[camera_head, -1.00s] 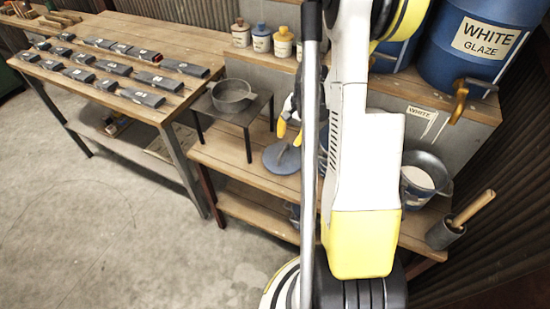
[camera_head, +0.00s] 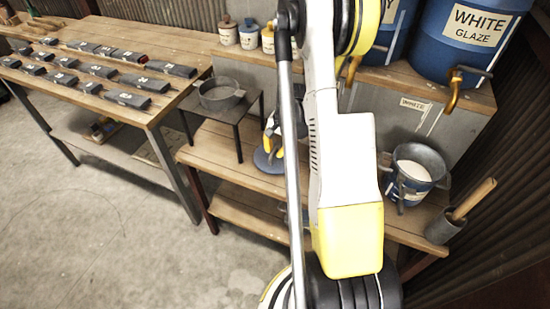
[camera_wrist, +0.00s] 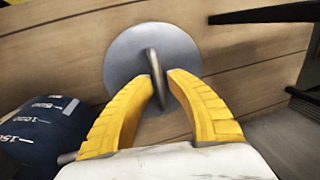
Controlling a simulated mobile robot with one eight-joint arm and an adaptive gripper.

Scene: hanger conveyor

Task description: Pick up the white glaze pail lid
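The lid is a blue-grey disc with a raised bar handle. It lies flat on the wooden bench in the wrist view (camera_wrist: 125,58), and part of it shows in the head view (camera_head: 263,164) beside my arm. My gripper (camera_wrist: 162,78) has two yellow fingers, spread apart, one on each side of the handle (camera_wrist: 155,72). I cannot tell whether either finger touches it. In the head view my gripper (camera_head: 272,150) is just above the lid, partly hidden by my arm. A blue pail (camera_head: 408,190) with pale contents stands to the right on the bench.
A small dark stand with a grey pan (camera_head: 221,96) is left of the lid. A dark blue marked container (camera_wrist: 38,135) is close to my gripper at lower left. A white glaze barrel (camera_head: 468,40) stands on the upper shelf. A brush pot (camera_head: 445,228) is at the right.

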